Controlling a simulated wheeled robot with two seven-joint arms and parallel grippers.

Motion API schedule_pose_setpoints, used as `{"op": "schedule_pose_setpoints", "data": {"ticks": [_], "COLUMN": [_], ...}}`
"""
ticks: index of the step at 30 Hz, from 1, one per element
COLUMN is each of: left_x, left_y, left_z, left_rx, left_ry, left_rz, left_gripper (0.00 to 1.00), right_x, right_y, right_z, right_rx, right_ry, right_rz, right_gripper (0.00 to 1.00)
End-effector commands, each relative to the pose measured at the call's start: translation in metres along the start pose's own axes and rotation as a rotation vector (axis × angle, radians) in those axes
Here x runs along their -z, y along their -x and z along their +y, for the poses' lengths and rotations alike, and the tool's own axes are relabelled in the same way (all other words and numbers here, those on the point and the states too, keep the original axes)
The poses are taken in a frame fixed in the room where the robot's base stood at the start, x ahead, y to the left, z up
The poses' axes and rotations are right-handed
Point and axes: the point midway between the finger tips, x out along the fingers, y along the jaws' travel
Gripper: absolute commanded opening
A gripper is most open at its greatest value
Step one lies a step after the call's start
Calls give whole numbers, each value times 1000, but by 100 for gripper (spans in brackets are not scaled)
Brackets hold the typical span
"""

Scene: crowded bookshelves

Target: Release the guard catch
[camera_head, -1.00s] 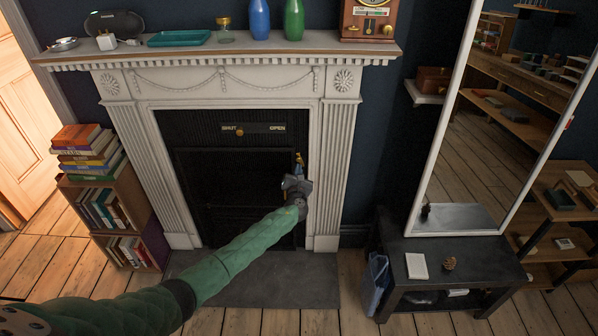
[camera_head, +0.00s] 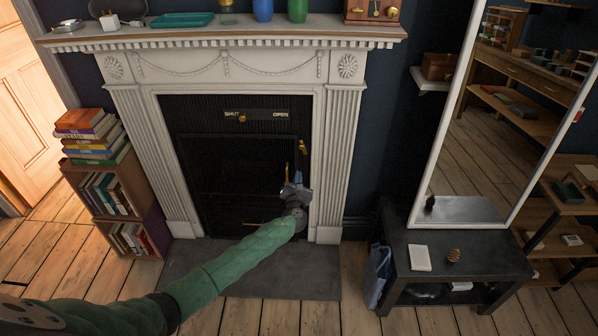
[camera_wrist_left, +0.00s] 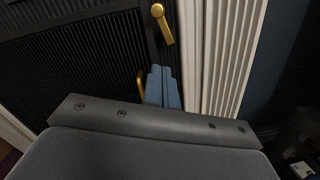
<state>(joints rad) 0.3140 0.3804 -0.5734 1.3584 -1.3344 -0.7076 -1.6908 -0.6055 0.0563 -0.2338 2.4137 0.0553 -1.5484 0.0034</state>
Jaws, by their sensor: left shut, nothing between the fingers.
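The guard catch looks to be the small brass lever (camera_head: 303,147) at the upper right edge of the black fireplace guard (camera_head: 225,165). It hangs tilted, its lower end to the right. It also shows at the top of the left wrist view (camera_wrist_left: 162,25). My left gripper (camera_head: 298,178) is shut and empty, its blue fingertips (camera_wrist_left: 160,72) just below the lever and apart from it. A thin upright brass handle (camera_head: 286,172) stands just left of the fingertips, and its lower part is hidden by my gripper. My right gripper is not in view.
A brass slider knob (camera_head: 242,118) sits near "SHUT" on the plate above. The white fluted surround (camera_head: 335,150) stands close right of my gripper. A bookcase (camera_head: 120,195) is at left, a dark bench (camera_head: 455,255) at right. The grey hearth (camera_head: 250,270) is bare.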

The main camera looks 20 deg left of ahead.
Motion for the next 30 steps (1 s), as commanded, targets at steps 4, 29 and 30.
{"op": "schedule_pose_setpoints", "data": {"ticks": [4,29,30], "left_x": [1,0,0], "left_y": [20,34,34], "left_z": [0,-1,0], "left_rx": [0,0,-1], "left_ry": [1,31,61], "left_rz": [0,0,0], "left_gripper": [0,0,0], "right_x": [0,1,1], "right_y": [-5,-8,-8], "right_z": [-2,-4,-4], "right_rx": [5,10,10], "right_ry": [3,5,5], "right_rz": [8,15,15], "right_gripper": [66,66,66]}}
